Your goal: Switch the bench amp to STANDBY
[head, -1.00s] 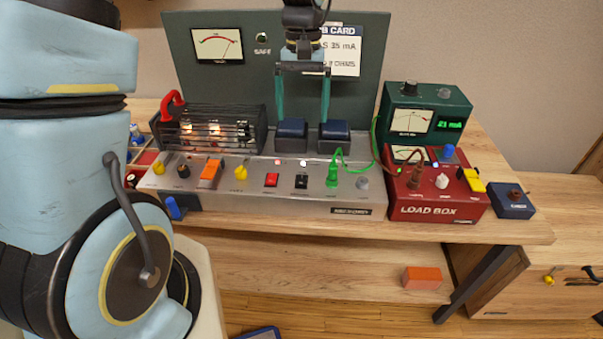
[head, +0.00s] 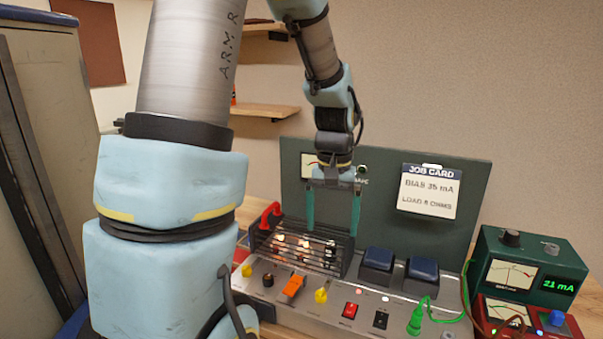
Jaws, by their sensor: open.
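The bench amp (head: 283,309) is a silver chassis with a caged row of glowing tubes (head: 300,247) and two dark blue blocks at its back. On its front deck are a red rocker switch (head: 350,309) and a black rocker switch (head: 380,319), each with a small lit lamp behind it. Their labels are too small to read, and I cannot tell their positions. My gripper (head: 333,231) is open and empty. Its two teal fingers point down, apart, in front of the tube cage in the picture, left of and above both switches.
Yellow knobs, an orange control (head: 293,287) and a green plug (head: 416,319) with a cable share the deck. A red-handled cage end (head: 270,215) stands left. The job card (head: 430,191) is on the green back panel. A green meter box (head: 527,268) reads 21 mA above the red load box.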

